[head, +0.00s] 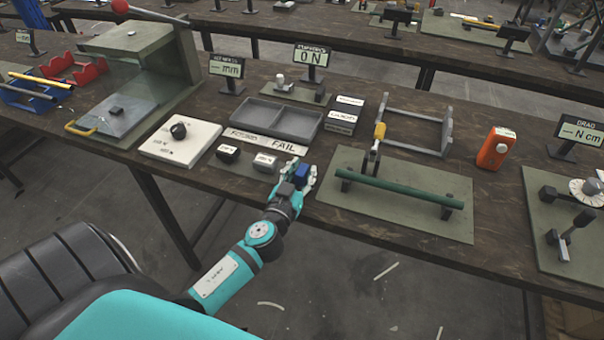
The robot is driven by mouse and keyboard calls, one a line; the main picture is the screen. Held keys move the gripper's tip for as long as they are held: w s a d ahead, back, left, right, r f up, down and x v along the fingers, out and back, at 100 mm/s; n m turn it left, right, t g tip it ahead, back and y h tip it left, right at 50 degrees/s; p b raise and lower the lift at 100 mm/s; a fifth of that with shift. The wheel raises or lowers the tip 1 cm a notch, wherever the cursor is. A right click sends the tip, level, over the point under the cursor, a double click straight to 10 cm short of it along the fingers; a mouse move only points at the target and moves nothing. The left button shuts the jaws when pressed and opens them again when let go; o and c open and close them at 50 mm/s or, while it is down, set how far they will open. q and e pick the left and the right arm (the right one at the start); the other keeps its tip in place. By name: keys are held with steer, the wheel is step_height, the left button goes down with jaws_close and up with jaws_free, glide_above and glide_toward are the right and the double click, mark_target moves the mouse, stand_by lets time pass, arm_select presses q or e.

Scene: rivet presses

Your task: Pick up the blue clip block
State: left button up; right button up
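The blue clip block (302,173) is small and dark blue, at the front edge of the brown table (400,255) in the head view. My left gripper (302,170) reaches in from below, with its pale fingers on either side of the block. The gripper partly hides the block. I cannot tell whether the fingers press on it or only stand around it, or whether the block rests on the table. My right gripper is not in view.
A grey divided tray (300,113) stands behind the FAIL strip (283,145). At right, a green bar (400,189) stands on a green mat (345,213).

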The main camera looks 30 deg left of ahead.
arm_select(q)
steer(key=c, duration=0.5)
